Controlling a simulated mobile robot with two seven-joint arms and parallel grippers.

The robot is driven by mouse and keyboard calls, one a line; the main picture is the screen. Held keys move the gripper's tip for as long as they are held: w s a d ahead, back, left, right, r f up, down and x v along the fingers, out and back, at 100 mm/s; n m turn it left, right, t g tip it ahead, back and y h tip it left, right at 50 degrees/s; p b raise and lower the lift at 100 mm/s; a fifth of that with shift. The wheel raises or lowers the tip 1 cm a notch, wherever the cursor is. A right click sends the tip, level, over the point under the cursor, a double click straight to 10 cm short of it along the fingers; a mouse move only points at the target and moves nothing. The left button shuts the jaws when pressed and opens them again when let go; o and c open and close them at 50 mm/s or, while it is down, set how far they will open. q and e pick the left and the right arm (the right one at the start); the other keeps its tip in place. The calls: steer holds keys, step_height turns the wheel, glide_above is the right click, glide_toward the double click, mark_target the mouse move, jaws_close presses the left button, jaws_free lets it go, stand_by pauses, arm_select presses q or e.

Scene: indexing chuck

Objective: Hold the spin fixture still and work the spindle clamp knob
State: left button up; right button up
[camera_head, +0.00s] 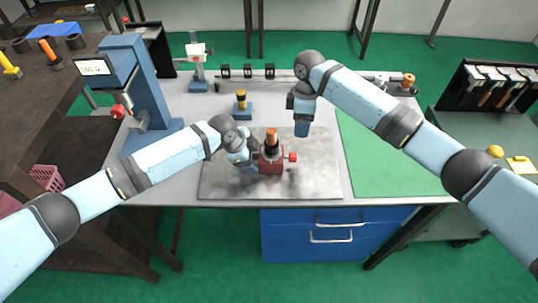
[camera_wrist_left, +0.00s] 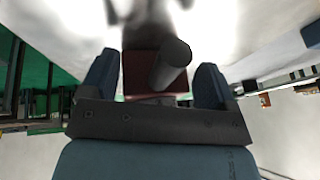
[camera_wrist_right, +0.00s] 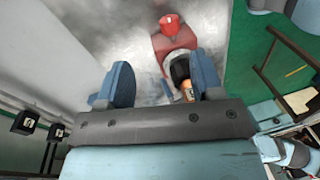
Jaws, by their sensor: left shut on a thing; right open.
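The spin fixture (camera_head: 270,164) is a red block on the grey metal plate, with an upright orange-topped cylinder (camera_head: 271,138) in it. The red spindle clamp knob (camera_head: 292,157) sticks out on its right side. My left gripper (camera_head: 253,158) is shut on the fixture from the left. In the left wrist view the red block (camera_wrist_left: 138,75) lies between its fingers, with a dark cylinder in front; the knob is not visible there. My right gripper (camera_head: 302,131) is open and empty, above and behind the knob. In the right wrist view the knob (camera_wrist_right: 169,23) lies beyond the fingertips, apart from them.
The grey plate (camera_head: 222,184) has free room around the fixture. A small blue stand with a yellow top (camera_head: 241,104) is behind it. A blue press-like machine (camera_head: 142,85) stands at left. A green mat (camera_head: 375,160) lies clear at right. Blue drawers (camera_head: 330,235) are below.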

arm_select(q)
steer(key=shift+a, duration=0.1)
arm_select(e)
steer(key=shift+n+g, duration=0.3)
steer(key=x, duration=1.1)
steer(key=shift+s+a+r, duration=0.1)
steer(key=shift+s+a, duration=0.05)
steer(key=shift+a, duration=0.15)
steer(key=shift+c, duration=0.2)
steer(key=c, duration=0.9)
steer(key=shift+s+t, duration=0.1)
steer(key=shift+t, duration=0.3)
steer(key=shift+c, duration=0.2)
steer(key=o, duration=1)
